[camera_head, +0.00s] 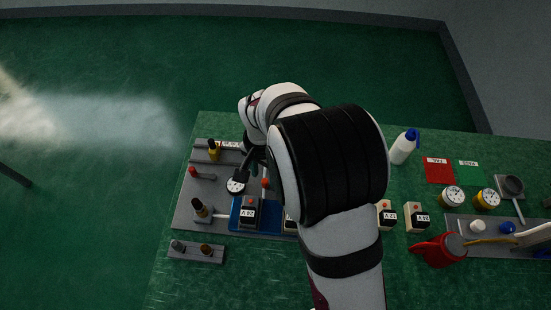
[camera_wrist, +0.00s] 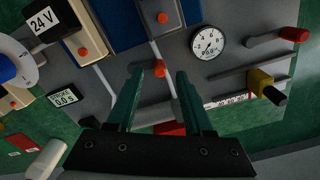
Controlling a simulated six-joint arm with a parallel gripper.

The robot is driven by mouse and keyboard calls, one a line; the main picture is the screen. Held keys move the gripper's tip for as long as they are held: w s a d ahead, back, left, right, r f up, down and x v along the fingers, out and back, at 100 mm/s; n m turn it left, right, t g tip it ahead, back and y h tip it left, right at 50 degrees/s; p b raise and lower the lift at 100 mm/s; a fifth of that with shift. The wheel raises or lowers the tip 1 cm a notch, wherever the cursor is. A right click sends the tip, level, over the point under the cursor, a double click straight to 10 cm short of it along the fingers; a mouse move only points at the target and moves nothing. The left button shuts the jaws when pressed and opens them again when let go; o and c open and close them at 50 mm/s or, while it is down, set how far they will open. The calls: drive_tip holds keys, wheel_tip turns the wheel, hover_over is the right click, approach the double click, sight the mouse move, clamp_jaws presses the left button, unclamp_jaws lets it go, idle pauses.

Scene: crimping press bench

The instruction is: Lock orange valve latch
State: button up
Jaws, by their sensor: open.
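An orange knob (camera_wrist: 159,68) on a thin grey lever shows in the wrist view, between my gripper's fingertips or just beyond them. I take it for the valve latch, though no label on it is readable. It also shows in the head view as a small orange spot (camera_head: 265,183) beside my gripper. My gripper (camera_wrist: 162,78) is open, with a dark green finger on each side of the knob. I cannot tell whether either finger touches it. In the head view my gripper (camera_head: 251,166) reaches down over the grey panel, partly hidden by my arm.
A round gauge (camera_wrist: 208,42), a red-handled lever (camera_wrist: 293,34) and a yellow-and-black handle (camera_wrist: 262,82) stand near the knob. A 24 V box (camera_head: 247,213) sits on a blue base.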

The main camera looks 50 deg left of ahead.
drive_tip(key=shift+f, duration=1.45)
clamp_jaws()
